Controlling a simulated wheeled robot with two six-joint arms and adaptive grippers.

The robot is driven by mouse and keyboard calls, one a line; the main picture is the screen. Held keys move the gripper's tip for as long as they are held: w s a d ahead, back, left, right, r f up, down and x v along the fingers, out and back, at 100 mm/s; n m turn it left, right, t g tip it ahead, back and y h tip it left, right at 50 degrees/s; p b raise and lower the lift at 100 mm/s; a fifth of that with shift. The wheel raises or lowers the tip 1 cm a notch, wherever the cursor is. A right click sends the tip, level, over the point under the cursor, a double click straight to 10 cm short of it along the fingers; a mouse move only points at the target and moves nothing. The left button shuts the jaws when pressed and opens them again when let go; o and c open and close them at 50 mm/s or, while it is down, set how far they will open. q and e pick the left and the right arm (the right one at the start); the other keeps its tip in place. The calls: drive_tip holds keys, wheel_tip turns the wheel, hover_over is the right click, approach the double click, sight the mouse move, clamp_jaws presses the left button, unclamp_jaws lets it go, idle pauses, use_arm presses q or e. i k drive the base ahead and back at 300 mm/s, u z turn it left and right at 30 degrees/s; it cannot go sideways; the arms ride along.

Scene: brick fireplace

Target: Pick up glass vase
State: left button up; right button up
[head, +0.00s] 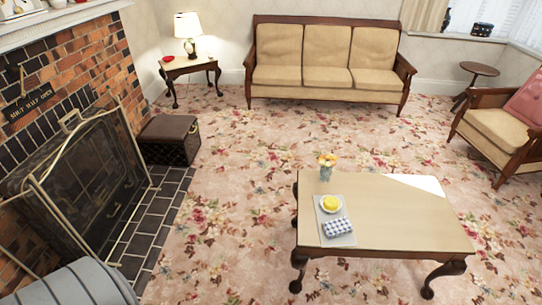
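A small glass vase (326,173) with orange and yellow flowers stands upright near the far left corner of the coffee table (410,220). A light tray or cloth (323,212) lies just in front of it on the table. A yellow round item (330,203) and a blue-and-white checked item (338,227) rest on that. Neither of my grippers is in the head view, and nothing is touching the vase.
A beige sofa (326,77) stands at the back wall and an armchair (503,132) at the right. The brick fireplace with its screen (85,175) and a dark box stool (168,138) are at the left. Open floral carpet (240,200) lies between the fireplace and coffee table.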

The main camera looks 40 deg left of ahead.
sight(325, 171)
drive_tip(key=u, duration=0.15)
drive_tip(key=i, duration=1)
